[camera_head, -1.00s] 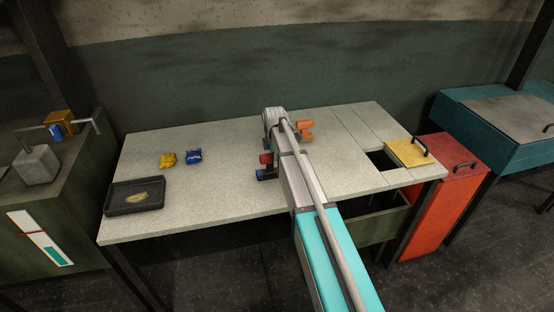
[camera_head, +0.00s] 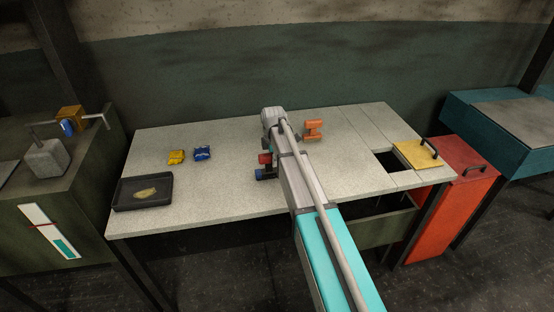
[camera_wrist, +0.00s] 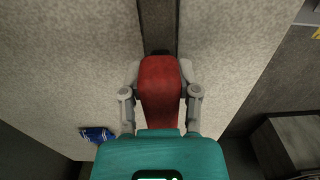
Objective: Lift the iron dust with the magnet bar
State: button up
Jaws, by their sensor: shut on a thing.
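My gripper (camera_wrist: 160,95) is shut on a red block-like piece with a black end (camera_wrist: 160,90), which I take for the magnet bar's grip. A dark strip runs beyond it, and I cannot tell whether it is part of the bar. A shallow black tray (camera_head: 120,206) stands at the table's left front. A tan, uneven patch (camera_head: 145,193) lies in it; I cannot make out iron dust separately. My gripper is well to the right of the tray.
A yellow packet (camera_head: 176,157) and a blue packet (camera_head: 202,152) lie behind the tray. An orange fitting (camera_head: 313,130) stands right of my arm. At right are a table opening (camera_head: 386,161), a yellow lid (camera_head: 417,154) and a red bin (camera_head: 445,200).

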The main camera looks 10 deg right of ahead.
dwell(0.4)
jog(key=shift+w, duration=0.4)
jog(key=shift+d, duration=0.1)
jog(key=shift+d, duration=0.15)
jog(key=shift+w+d, duration=0.15)
jog(key=shift+d, duration=1.35)
jog(key=shift+d+f, duration=0.1)
jog(key=shift+d, duration=1.65)
jog(key=shift+d, duration=0.1)
